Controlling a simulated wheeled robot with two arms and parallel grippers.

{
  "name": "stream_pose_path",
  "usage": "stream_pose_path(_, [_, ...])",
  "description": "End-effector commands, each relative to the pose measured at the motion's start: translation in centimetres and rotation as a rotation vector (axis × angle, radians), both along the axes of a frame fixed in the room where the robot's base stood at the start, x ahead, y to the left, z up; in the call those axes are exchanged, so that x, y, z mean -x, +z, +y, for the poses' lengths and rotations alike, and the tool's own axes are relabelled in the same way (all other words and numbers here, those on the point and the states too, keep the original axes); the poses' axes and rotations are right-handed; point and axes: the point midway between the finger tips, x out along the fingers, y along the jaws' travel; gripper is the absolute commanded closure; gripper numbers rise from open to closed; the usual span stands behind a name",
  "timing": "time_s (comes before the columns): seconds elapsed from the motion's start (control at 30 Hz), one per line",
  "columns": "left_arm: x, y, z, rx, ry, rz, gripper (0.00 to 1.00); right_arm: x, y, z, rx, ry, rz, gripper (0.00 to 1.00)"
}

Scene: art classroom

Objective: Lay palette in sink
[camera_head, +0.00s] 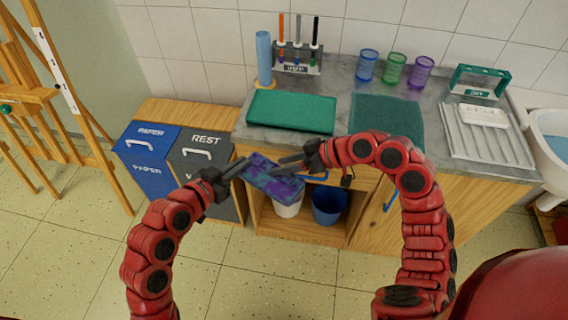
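A flat slab smeared with blue, purple and teal paint (277,184), which looks like the palette, is in the air in front of the counter. My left gripper (240,168) is at its left end and appears shut on that edge. My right gripper (280,165) has its fingers at the slab's upper right part; I cannot tell whether they grip it or only lie over it. The white sink (533,126) with blue water is at the right edge, partly cut off, well away from both grippers.
The counter holds a green tray (291,112), a teal mat (386,118), a brush rack (297,68), several coloured cups (394,69) and a ribbed drainer (486,147) with a white block (484,116). Bins (150,165) stand left; an easel (62,85) is further left.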

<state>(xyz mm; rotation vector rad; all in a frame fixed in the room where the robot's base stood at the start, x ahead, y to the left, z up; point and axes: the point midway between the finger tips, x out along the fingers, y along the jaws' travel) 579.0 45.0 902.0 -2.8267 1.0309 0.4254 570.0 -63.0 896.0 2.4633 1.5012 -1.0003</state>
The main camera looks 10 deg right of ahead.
Motion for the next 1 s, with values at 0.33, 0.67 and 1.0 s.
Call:
stream_pose_path(0.33, [0.0,0.07,-0.03,0.001,0.0,-0.002,1.0,0.03,-0.03,-0.03,0.001,0.0,0.001,1.0])
stream_pose_path(0.67, [-0.02,0.07,-0.01,0.001,0.0,-0.002,0.75,0.1,-0.01,0.06,-0.001,0.003,0.002,1.0])
stream_pose_path(1.0, [-0.04,0.01,0.03,0.002,0.002,0.0,0.6,0.04,0.05,0.03,-0.002,0.001,0.0,1.0])
